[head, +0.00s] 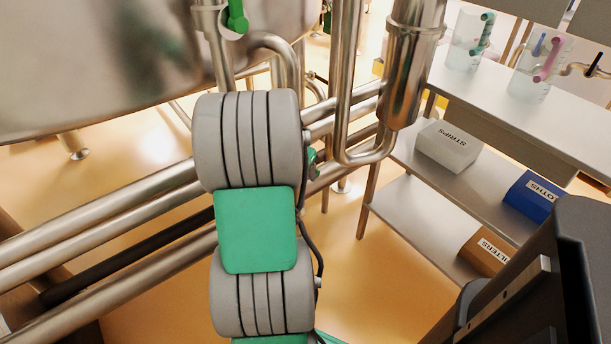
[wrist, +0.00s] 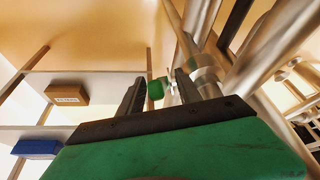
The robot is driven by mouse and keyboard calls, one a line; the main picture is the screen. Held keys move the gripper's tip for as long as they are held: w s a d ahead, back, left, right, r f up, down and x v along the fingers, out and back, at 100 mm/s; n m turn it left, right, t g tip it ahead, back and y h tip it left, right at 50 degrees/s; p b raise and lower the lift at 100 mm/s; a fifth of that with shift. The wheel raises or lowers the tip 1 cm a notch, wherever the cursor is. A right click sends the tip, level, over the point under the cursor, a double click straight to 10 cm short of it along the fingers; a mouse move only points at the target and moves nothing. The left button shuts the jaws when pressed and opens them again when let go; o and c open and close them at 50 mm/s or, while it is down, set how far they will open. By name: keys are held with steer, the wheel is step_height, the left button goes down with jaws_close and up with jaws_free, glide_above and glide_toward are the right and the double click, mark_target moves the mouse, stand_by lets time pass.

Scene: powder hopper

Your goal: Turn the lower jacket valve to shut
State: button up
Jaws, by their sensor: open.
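In the wrist view a small green valve handle (wrist: 156,90) shows between my two dark fingers, with a pale stem reaching toward a steel pipe fitting (wrist: 206,76) on the right. My gripper (wrist: 159,78) is open, its fingers on either side of the handle in the picture. I cannot tell whether they touch it or how deep it sits between them. In the head view a small green part (head: 312,158) shows at the right edge of my arm, mostly hidden. My arm hides the gripper there. Another green handle (head: 236,15) hangs on an upper pipe.
A large steel vessel (head: 110,50) fills the upper left. Steel pipes (head: 110,215) run across beside my arm. A shelf unit (head: 410,215) on the right holds a white box (head: 448,145), a blue box (head: 533,196) and a brown box (head: 488,250). Beakers stand on top.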

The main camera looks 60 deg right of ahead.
steer(key=shift+x, duration=0.95)
steer(key=shift+r, duration=0.1)
steer(key=shift+c, duration=0.2)
jaws_close()
stand_by(0.4)
